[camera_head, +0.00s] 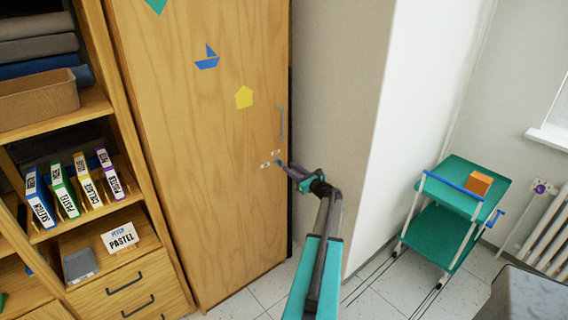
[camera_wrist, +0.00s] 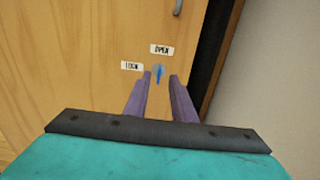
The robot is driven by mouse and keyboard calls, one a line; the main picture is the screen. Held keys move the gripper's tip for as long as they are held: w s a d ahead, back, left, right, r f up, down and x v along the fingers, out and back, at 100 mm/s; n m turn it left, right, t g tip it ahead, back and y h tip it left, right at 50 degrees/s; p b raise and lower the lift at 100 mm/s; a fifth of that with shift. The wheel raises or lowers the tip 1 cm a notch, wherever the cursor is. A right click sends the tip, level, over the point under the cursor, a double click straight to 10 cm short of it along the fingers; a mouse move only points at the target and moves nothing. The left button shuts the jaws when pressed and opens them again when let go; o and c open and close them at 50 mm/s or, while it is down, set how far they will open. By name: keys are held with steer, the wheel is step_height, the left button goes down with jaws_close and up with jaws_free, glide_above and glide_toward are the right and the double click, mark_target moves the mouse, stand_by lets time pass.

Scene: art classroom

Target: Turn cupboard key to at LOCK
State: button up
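The blue cupboard key (camera_wrist: 159,72) sits in the wooden cupboard door (camera_head: 205,120). In the wrist view it stands upright, pointing towards the OPEN label (camera_wrist: 161,49) above it. The LOCK label (camera_wrist: 131,66) is to its left. The key is small in the head view (camera_head: 279,163). My gripper (camera_wrist: 161,77) has its two purple fingers apart, one on each side of the key, with a visible gap on both sides. It also shows in the head view (camera_head: 288,168), reaching the door from the right. How deep the key lies between the fingertips is hard to tell.
A vertical door handle (camera_head: 282,122) is above the labels. A grey wall (camera_head: 335,110) stands right of the cupboard. Shelves with binders (camera_head: 64,190) are on the left. A teal trolley (camera_head: 440,235) with an orange box (camera_head: 479,183) stands right, with open floor between.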

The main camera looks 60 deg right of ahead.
mark_target(279, 162)
steer(key=shift+p+x, duration=0.75)
steer(key=shift+x, duration=1.95)
jaws_close()
